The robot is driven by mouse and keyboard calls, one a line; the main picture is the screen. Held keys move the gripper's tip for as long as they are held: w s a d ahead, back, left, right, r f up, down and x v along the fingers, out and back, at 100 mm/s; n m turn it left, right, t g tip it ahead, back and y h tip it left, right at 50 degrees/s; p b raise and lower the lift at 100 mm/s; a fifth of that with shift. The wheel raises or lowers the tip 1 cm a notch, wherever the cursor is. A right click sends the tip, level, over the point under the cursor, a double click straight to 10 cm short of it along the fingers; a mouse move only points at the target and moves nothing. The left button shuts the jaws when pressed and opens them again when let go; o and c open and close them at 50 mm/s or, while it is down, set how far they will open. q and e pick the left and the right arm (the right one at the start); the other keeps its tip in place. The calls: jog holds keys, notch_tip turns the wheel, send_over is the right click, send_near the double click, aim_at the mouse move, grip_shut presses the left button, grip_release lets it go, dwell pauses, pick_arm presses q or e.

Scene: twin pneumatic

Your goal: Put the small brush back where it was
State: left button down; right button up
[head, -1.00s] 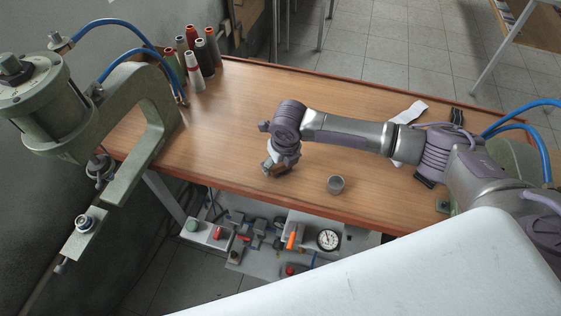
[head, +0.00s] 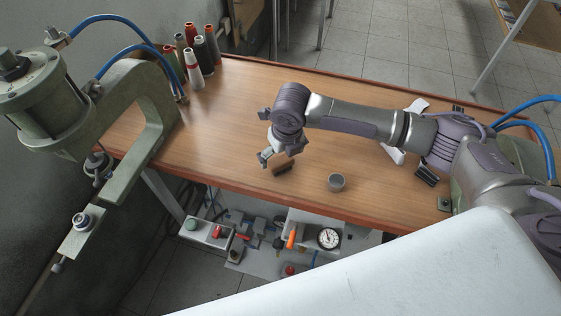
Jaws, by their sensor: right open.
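The small brush (head: 283,166), a small brown block, is at the middle of the wooden table, towards its front edge. My right gripper (head: 272,158) is open just beside and above the brush, at its left. I cannot tell whether a finger still touches the brush, or whether the brush rests fully on the table. My left gripper is not in view.
Several thread cones (head: 193,62) stand at the table's back left. A green pneumatic press (head: 150,105) is at the left. A white cloth (head: 417,106) lies behind my right arm. The table's (head: 225,120) left middle is clear.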

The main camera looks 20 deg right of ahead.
notch_tip(320, 180, up, 8)
jog(key=s+b, duration=0.1)
jog(key=shift+s+d+b, duration=0.15)
jog(key=shift+d+b, duration=0.05)
jog(key=shift+b, duration=0.1)
dwell(0.4)
